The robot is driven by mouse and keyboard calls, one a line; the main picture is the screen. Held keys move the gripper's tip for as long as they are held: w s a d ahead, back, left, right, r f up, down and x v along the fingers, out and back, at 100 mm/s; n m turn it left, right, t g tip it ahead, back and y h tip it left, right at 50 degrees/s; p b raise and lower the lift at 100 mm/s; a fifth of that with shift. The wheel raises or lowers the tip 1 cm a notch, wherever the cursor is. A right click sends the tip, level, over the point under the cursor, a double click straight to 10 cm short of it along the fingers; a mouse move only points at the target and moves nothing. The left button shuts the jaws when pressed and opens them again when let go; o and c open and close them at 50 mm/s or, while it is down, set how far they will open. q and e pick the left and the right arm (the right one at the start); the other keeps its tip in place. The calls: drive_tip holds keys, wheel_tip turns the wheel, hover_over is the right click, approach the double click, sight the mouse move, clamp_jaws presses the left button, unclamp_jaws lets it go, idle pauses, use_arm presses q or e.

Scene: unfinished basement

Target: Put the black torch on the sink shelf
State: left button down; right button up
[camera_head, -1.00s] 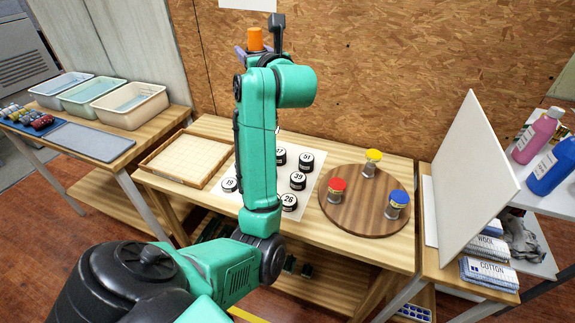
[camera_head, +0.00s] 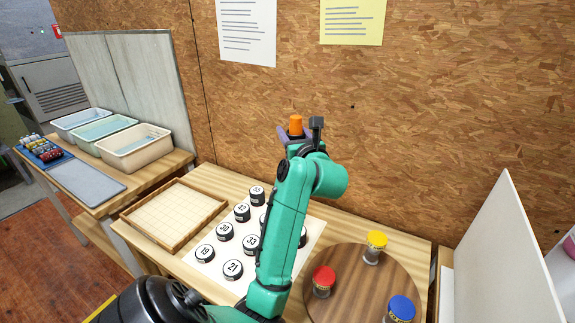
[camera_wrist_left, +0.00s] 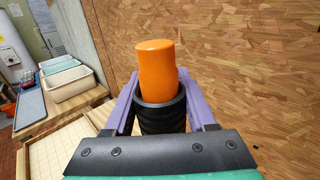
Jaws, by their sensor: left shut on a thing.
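My left gripper (camera_head: 296,135) is raised in front of the chipboard wall, above the back of the middle table. Its purple fingers are shut on the torch, a black ribbed cylinder with an orange end pointing up. In the left wrist view the torch's black body (camera_wrist_left: 161,117) stands upright between the fingers (camera_wrist_left: 160,105). In the head view mainly its orange end (camera_head: 296,125) shows. No sink or sink shelf can be made out in these frames. My right gripper is out of view.
The middle table holds a wooden tray (camera_head: 222,206), several numbered black pots (camera_head: 233,269) and a round board (camera_head: 345,262) with red, yellow and blue-lidded jars. Plastic bins (camera_head: 136,152) stand on the left table. A white panel (camera_head: 505,265) stands at right. Air around the torch looks clear.

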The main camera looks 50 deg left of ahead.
use_arm(q)
drive_tip(key=f, duration=0.6)
drive_tip(key=shift+w+f, duration=0.2)
drive_tip(key=shift+f, duration=0.2)
wheel_tip(320, 180, down, 4)
drive_tip(key=shift+f, duration=0.25)
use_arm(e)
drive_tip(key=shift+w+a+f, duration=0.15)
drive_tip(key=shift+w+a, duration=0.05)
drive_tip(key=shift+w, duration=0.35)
use_arm(q)
drive_tip(key=shift+f+b, duration=0.1)
drive_tip(key=shift+b, duration=0.2)
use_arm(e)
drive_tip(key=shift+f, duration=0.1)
use_arm(q)
drive_tip(key=shift+c, duration=1.1)
unclamp_jaws()
